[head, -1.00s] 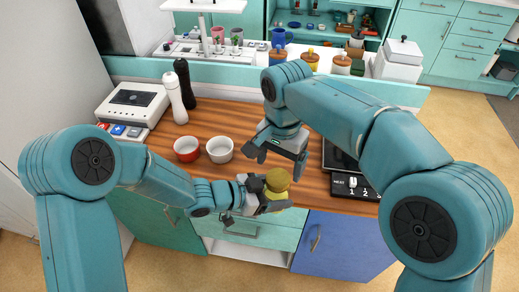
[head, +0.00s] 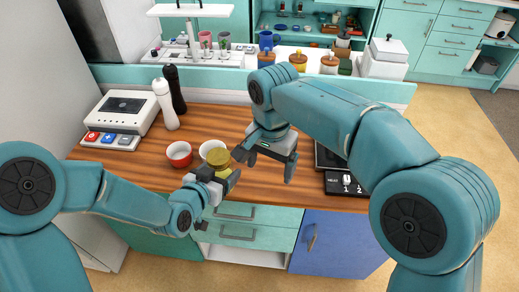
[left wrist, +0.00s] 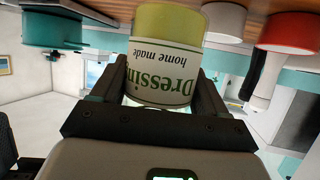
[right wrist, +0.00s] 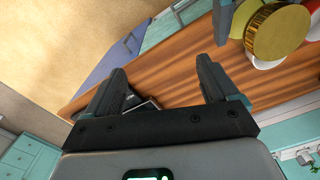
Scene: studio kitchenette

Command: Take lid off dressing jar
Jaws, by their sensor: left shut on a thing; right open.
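The dressing jar has a gold lid (head: 218,156), which is on top of it in the head view. My left gripper (head: 222,186) is shut around the jar at the counter's front, in front of the white bowl. In the left wrist view the jar (left wrist: 163,62) appears upside down, with a "Dressing home made" label between the fingers; its lid is hidden there. My right gripper (head: 264,162) is open and empty, to the right of the jar and apart from it. In the right wrist view the lid (right wrist: 278,31) shows at upper right, outside the open fingers (right wrist: 160,85).
A red bowl (head: 179,155) and a white bowl (head: 210,147) stand behind the jar. Salt and pepper mills (head: 166,105) and a white device (head: 122,108) are at the left. Some wooden counter between is clear.

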